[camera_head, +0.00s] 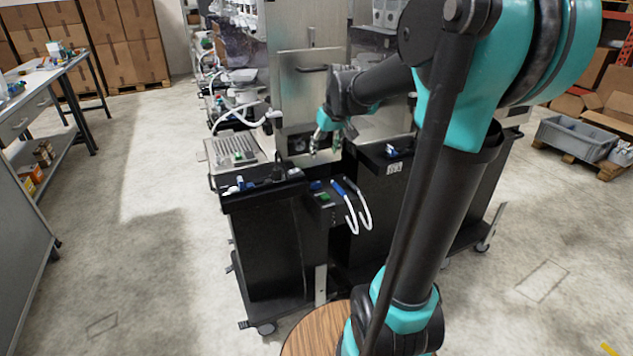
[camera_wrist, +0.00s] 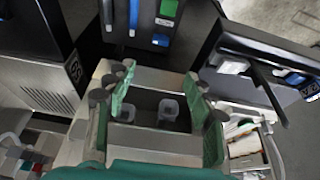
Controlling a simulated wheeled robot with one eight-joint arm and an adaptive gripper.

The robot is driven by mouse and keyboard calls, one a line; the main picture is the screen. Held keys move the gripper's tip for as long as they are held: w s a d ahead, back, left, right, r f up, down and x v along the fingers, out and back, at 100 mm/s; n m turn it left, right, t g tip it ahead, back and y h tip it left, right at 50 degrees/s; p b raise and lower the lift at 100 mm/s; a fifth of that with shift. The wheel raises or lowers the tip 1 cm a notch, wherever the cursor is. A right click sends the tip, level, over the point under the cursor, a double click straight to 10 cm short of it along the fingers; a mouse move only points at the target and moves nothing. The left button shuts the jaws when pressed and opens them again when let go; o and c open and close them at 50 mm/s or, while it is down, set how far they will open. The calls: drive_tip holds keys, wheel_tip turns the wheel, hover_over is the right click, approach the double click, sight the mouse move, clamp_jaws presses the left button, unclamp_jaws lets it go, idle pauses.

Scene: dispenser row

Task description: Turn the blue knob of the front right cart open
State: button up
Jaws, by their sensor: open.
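The front right cart (camera_head: 375,205) is a black box with a pale label, partly hidden behind my arm. A small blue part (camera_head: 391,151), which looks like the blue knob, sits on its top; its turn position is too small to read. My gripper (camera_head: 326,145) is open and empty, pointing down to the left of that blue part and apart from it. In the wrist view the open fingers of my gripper (camera_wrist: 160,82) frame a dark recess with two pale square pieces. I cannot pick out the knob for certain in the wrist view.
Another black cart (camera_head: 270,245) stands to the left. Between the carts, a dark panel (camera_head: 325,198) carries blue and green parts and white tubes (camera_head: 355,212). A metal dispenser cabinet (camera_head: 305,90) rises behind. A workbench (camera_head: 50,75) is at far left. The floor at left is clear.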

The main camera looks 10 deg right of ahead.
sight(316, 183)
drive_tip(key=x, duration=1.7)
drive_tip(key=c, duration=1.1)
